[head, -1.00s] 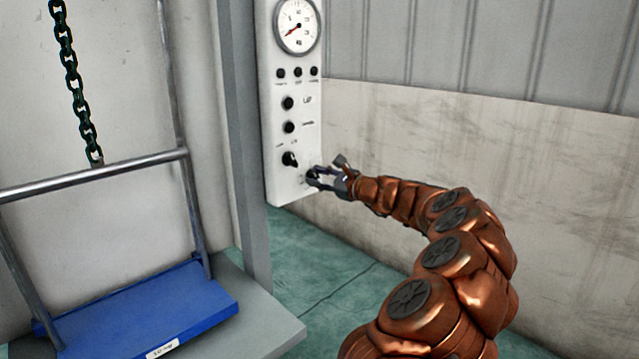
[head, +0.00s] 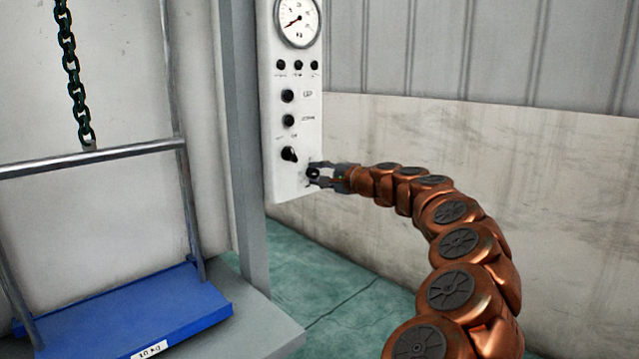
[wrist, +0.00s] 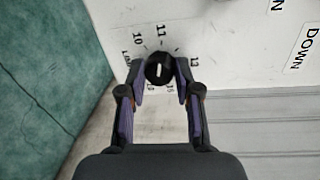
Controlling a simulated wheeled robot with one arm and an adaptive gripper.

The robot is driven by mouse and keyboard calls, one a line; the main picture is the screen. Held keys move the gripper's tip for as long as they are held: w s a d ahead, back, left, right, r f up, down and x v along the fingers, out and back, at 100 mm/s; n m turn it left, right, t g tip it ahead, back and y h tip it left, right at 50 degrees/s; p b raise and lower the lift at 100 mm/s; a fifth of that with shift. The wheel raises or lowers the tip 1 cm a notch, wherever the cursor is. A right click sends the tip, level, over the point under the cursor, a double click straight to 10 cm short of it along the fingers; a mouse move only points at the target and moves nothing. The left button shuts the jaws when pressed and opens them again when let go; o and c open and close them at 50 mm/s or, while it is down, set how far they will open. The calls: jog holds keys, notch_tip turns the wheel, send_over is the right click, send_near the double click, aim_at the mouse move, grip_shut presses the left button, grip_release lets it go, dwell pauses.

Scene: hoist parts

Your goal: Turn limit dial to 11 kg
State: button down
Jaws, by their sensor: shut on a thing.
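The limit dial (wrist: 160,69) is a small round black knob on the white control panel (wrist: 230,40). In the wrist view a short white line on it stands nearly upright in the picture, roughly in line with the 11 printed above it. The 10 is to the upper left and the 12 to the right. The line is too small to read exactly. My gripper (wrist: 159,76) has one finger on each side of the dial and is shut on it. In the head view, my gripper (head: 318,174) reaches the panel's lower right from the right, partly covering the dial.
Above the dial are a black selector knob (head: 289,154), UP and DOWN buttons (head: 288,108), several small black knobs and a round gauge (head: 298,20). A grey post (head: 245,170) stands left of the panel. A blue platform (head: 130,310) and hanging chain (head: 75,80) are farther left.

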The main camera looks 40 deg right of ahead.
jog(key=shift+n+b, duration=0.4)
jog(key=shift+n, duration=0.2)
jog(key=c, duration=0.8)
grip_release()
jog(key=s+r, duration=0.1)
jog(key=s, duration=1.1)
jog(key=shift+r, duration=0.2)
